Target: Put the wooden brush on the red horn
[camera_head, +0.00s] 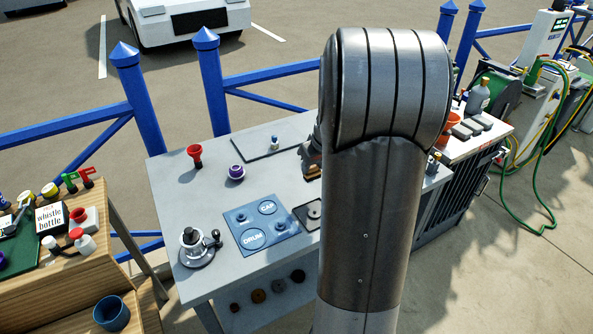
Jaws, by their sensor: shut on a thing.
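My arm's large metal link fills the middle of the view and covers much of the table's right side.
A purple round piece (236,172), a blue panel marked DRUM and CAP (252,226) and a silver winch (194,247) are on the table. A wooden bench (45,285) with several small items stands left. Blue railings (262,75) run behind. Paving at right is open.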

